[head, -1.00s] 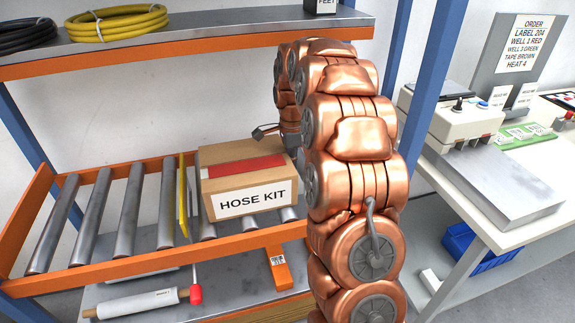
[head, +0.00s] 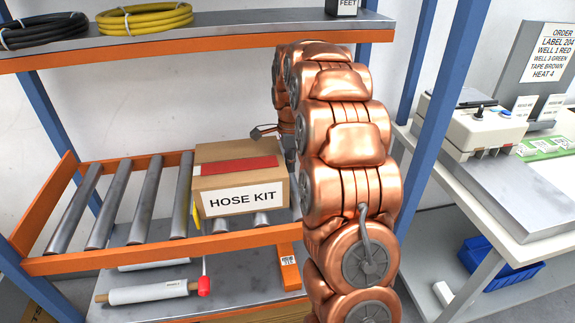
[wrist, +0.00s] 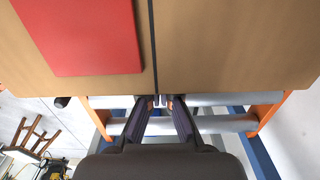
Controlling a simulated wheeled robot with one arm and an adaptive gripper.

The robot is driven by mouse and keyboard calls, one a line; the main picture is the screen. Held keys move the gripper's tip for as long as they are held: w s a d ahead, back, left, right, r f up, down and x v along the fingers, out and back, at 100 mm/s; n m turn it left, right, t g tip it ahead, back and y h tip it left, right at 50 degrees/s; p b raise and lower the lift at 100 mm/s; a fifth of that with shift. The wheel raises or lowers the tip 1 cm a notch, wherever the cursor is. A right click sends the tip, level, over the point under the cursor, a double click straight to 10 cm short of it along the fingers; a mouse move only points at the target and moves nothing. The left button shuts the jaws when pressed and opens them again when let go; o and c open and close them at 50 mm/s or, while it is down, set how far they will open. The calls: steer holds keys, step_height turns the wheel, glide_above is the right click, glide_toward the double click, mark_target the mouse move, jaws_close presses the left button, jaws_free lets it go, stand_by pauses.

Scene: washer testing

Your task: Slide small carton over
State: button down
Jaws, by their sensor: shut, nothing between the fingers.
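The small carton (head: 240,182), brown with a "HOSE KIT" label and a red panel (head: 238,168) on top, sits upright on the roller conveyor (head: 105,205). In the wrist view the carton (wrist: 220,45) fills the upper half, a dark line running across it. My gripper (wrist: 160,101) is shut and empty, its fingertips at the carton's near edge in that view; whether they touch is unclear. In the head view my copper arm hides most of the gripper, at the carton's back right. A small piece of a yellow plate (head: 196,218) shows at the carton's lower left.
Bare rollers lie left of the carton, bounded by orange rails (head: 45,205). An upper shelf (head: 215,30) with coiled hoses hangs above. A white roll (head: 147,293) lies on the lower shelf. A blue post (head: 440,110) and a workbench (head: 480,175) stand to the right.

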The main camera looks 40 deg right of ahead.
step_height(320, 180, up, 10)
steer(key=s+d, duration=0.1)
steer(key=d, duration=0.1)
steer(key=shift+d+b, duration=0.4)
steer(key=shift+b, duration=0.05)
